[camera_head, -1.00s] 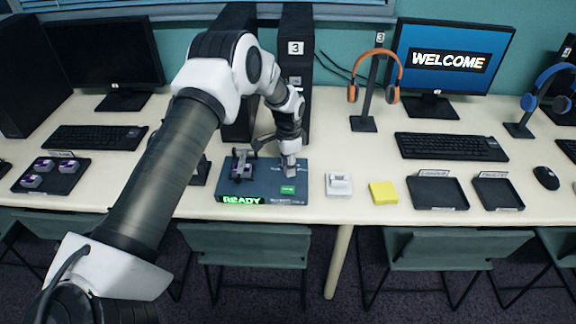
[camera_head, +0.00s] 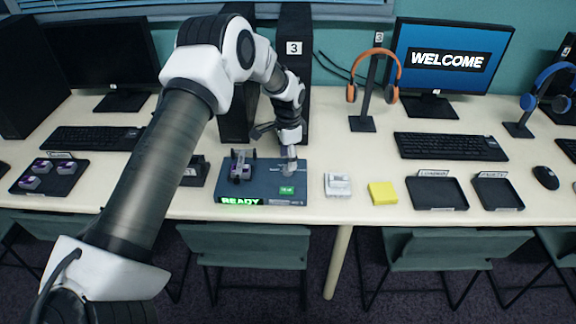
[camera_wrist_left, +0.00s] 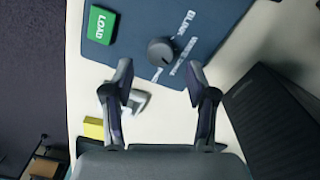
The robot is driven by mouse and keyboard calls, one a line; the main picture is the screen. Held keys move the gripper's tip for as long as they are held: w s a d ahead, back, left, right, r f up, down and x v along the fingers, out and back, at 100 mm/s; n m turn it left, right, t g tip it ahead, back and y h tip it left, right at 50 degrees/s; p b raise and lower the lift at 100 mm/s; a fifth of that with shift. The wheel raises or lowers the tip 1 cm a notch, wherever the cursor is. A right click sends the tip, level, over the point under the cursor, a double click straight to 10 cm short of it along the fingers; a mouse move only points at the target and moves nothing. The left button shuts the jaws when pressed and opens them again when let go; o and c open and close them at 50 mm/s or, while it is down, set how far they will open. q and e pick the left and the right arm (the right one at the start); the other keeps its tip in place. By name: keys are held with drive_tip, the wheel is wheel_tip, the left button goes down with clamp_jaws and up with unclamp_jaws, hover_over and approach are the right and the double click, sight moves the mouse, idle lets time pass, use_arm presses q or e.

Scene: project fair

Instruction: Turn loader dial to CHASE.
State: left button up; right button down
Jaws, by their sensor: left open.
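The loader (camera_head: 262,188) is a flat blue-grey box on the table in the head view, with a lit READY sign on its front. Its dark round dial (camera_wrist_left: 161,51) shows in the left wrist view, beside white lettering. One label reads BLINK; the others are hard to read, and I cannot tell where the dial points. A green LOAD button (camera_wrist_left: 101,25) is beside it. My left gripper (camera_head: 289,163) is over the loader's right part. In the left wrist view, its open fingers (camera_wrist_left: 158,82) are empty, with the dial ahead between them. My right gripper is not in view.
A small wheeled car (camera_head: 241,166) sits on the loader's left part. A white device (camera_head: 338,185), a yellow pad (camera_head: 383,193) and two black trays (camera_head: 437,207) (camera_head: 497,206) lie to the right. Dark computer towers (camera_head: 295,70) stand behind the loader, close to my arm.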

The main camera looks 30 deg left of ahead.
use_arm(q)
wheel_tip(320, 180, up, 8)
drive_tip(key=shift+d, duration=0.1)
idle(0.4)
